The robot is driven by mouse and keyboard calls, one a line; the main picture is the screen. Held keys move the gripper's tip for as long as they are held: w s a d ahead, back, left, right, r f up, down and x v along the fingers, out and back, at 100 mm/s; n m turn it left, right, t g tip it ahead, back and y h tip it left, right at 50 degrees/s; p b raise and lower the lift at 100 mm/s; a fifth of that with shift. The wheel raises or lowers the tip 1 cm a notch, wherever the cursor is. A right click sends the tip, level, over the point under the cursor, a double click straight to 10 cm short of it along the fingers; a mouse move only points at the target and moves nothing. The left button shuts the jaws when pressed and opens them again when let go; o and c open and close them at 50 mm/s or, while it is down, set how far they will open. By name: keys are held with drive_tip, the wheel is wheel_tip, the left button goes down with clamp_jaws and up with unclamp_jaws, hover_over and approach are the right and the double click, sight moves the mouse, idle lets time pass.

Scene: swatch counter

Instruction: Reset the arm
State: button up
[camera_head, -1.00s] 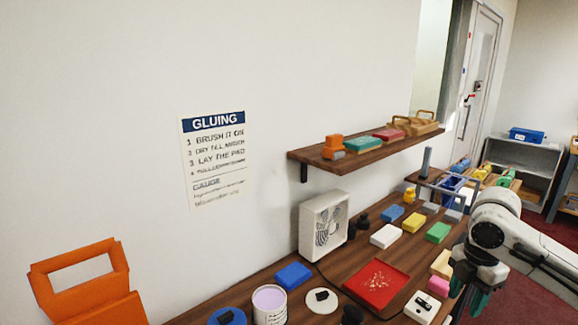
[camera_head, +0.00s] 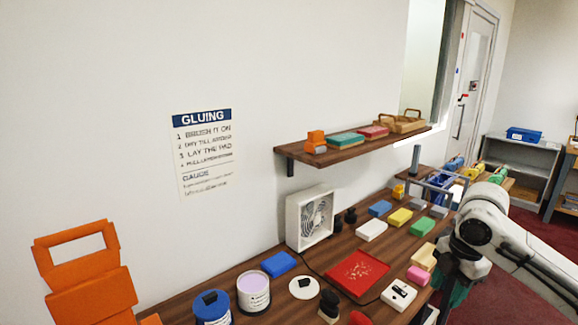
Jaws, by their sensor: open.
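My gripper (camera_head: 437,312) hangs from the end of my white and black arm at the lower right, over the counter's front edge. Its fingers are partly cut off by the bottom of the picture, and I see nothing held between them. I cannot tell how far above the counter the fingers are.
The wooden counter (camera_head: 335,247) bears a red tray (camera_head: 357,272), a white fan (camera_head: 309,217), coloured blocks and tubs (camera_head: 253,291). A wall shelf (camera_head: 362,148) is above. An orange holder (camera_head: 90,278) stands at left. Red floor lies open at right.

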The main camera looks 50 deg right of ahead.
drive_tip(key=w+a+r+m+t+y, duration=0.1)
drive_tip(key=w+a+t, duration=0.2)
drive_tip(key=w+a, duration=0.5)
drive_tip(key=w+a+r+m+t, duration=0.15)
drive_tip(key=w+a, duration=0.25)
drive_tip(key=w, duration=0.7)
drive_tip(key=w+a+f+m+t+y, duration=0.1)
drive_tip(key=w+a+f+m, duration=0.15)
drive_tip(key=a, duration=0.45)
drive_tip(key=w+a+f+m+t+y, duration=0.1)
drive_tip(key=w+a+f, duration=0.2)
drive_tip(key=a, duration=0.4)
drive_tip(key=s+a+f+m+g, duration=0.3)
drive_tip(key=s+a+f+m, duration=0.2)
drive_tip(key=s+a+f, duration=0.6)
drive_tip(key=s+d+f+m+g+h, duration=0.1)
drive_tip(key=s+d+f+g+h, duration=0.1)
drive_tip(key=s+f, duration=0.35)
drive_tip(key=s+d+f+m+g+h, duration=0.1)
drive_tip(key=s+d+f, duration=0.1)
drive_tip(key=s, duration=0.6)
wheel_tip(320, 180, down, 11)
drive_tip(key=b, duration=1)
drive_tip(key=shift+s+d+r, duration=0.2)
drive_tip(key=shift+s+d, duration=0.05)
drive_tip(key=shift+d, duration=0.05)
